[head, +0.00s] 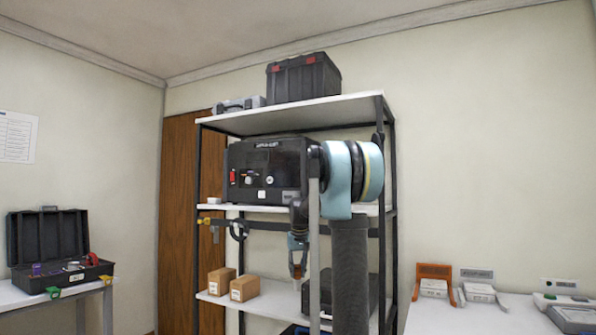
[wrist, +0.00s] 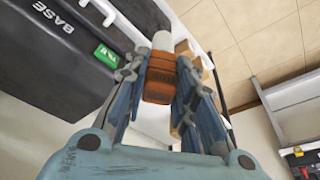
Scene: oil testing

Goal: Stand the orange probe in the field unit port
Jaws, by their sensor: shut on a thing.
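The orange probe (wrist: 159,82) is between the two finger pads of my gripper (wrist: 160,72) in the wrist view, with its white end (wrist: 162,42) sticking out beyond the fingertips. My gripper is shut on it. In the head view my gripper (head: 297,268) points down in front of the shelf rack, and the white end shows small below it, clear of any surface. No field unit port can be made out in either view. A dark case (wrist: 55,60) with the lettering BASE and a green label is at the upper left of the wrist view.
A black instrument box (head: 268,165) sits on the middle shelf. Cardboard boxes (head: 244,288) and a dark case (head: 358,292) are on the lower shelf. An open black case (head: 52,240) stands at left. Orange (head: 434,272) and white devices stand on the right table (head: 455,318).

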